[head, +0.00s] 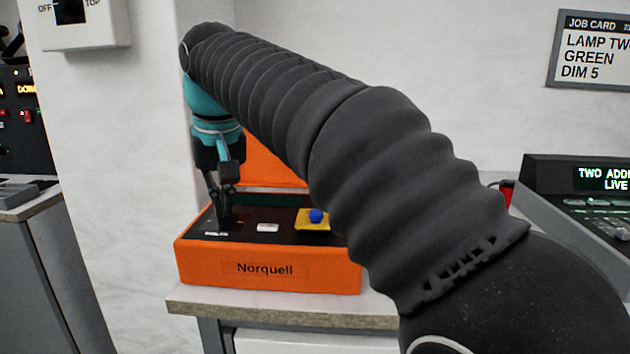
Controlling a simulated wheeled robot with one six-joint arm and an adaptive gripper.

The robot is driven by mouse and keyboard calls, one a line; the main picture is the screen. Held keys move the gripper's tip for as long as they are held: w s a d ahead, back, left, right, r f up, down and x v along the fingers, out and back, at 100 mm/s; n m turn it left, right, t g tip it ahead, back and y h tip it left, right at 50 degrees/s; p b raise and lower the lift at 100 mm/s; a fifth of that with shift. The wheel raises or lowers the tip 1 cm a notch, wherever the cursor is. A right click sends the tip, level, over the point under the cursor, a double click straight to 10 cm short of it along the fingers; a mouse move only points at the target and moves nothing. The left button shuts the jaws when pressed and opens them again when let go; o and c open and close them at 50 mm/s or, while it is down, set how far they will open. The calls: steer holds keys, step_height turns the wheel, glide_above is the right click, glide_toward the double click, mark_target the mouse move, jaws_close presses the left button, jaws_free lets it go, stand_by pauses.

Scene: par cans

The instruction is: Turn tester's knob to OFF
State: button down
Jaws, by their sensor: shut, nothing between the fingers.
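The tester, an orange case marked "Norquell" (266,270), stands on a bench with its orange lid raised behind. Its dark top panel carries a white item (268,227) and a blue knob-like part (316,215) on a yellow plate. My gripper (223,225) points down at the left part of the panel, its fingers shut with nothing between them. A white label shows at the fingertips. The fingers hide whatever is directly under them, and I cannot tell whether they touch the panel. I cannot make out the knob's OFF mark.
My arm covers the right part of the tester. A console (590,195) with a green-lit display stands at right. A job card (597,50) hangs on the wall. A switch box (83,28) is at upper left. Bare bench edge (290,306) shows in front of the tester.

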steer(key=shift+f+b, duration=0.5)
steer(key=shift+f, duration=0.55)
steer(key=shift+w, duration=0.15)
steer(key=shift+w+d+r+p, duration=0.1)
steer(key=shift+d+p, duration=0.15)
steer(key=shift+p, duration=1.2)
steer(key=shift+s+d, duration=0.2)
steer(key=shift+s, duration=0.1)
steer(key=shift+r+p, duration=0.3)
steer(key=shift+r, duration=2.6)
steer(key=shift+s, duration=0.1)
